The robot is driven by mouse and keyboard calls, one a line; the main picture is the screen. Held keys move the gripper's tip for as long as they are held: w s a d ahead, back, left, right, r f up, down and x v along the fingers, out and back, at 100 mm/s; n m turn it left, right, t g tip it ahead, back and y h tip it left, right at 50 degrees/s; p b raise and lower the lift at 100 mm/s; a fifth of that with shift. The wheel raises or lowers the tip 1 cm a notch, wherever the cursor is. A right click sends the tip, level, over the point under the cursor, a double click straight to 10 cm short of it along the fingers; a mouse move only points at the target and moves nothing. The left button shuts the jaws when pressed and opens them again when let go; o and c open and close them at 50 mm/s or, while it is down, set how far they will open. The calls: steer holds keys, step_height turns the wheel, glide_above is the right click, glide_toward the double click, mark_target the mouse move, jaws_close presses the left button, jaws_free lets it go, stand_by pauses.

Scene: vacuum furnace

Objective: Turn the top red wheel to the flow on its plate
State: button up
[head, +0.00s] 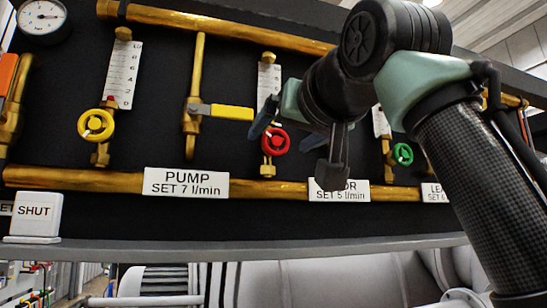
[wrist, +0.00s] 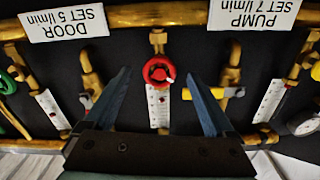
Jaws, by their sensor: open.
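The red wheel (head: 275,141) sits on a brass valve below a white flow scale (head: 268,82). In the wrist view the picture is upside down, and the red wheel (wrist: 158,70) lies between the fingertips with its scale (wrist: 158,108) below it. The plate (wrist: 66,22) beside it reads DOOR SET 5 l/min; in the head view my gripper hides part of that plate (head: 345,195). My gripper (head: 292,160) is open, one finger on either side of the wheel in the wrist view (wrist: 161,73). I see no clear contact. The scale reading is too small to tell.
A yellow wheel (head: 96,125) with its own scale stands left, above the PUMP SET 7 l/min plate (head: 186,183). A yellow lever (head: 232,113) juts out close left of the red wheel. A green wheel (head: 402,154) is at right. Brass pipes (head: 80,179) run along the panel.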

mark_target(277, 142)
steer(key=shift+p+x, duration=0.65)
steer(key=shift+x, duration=1.5)
steer(key=shift+c, duration=0.2)
steer(key=c, duration=1.3)
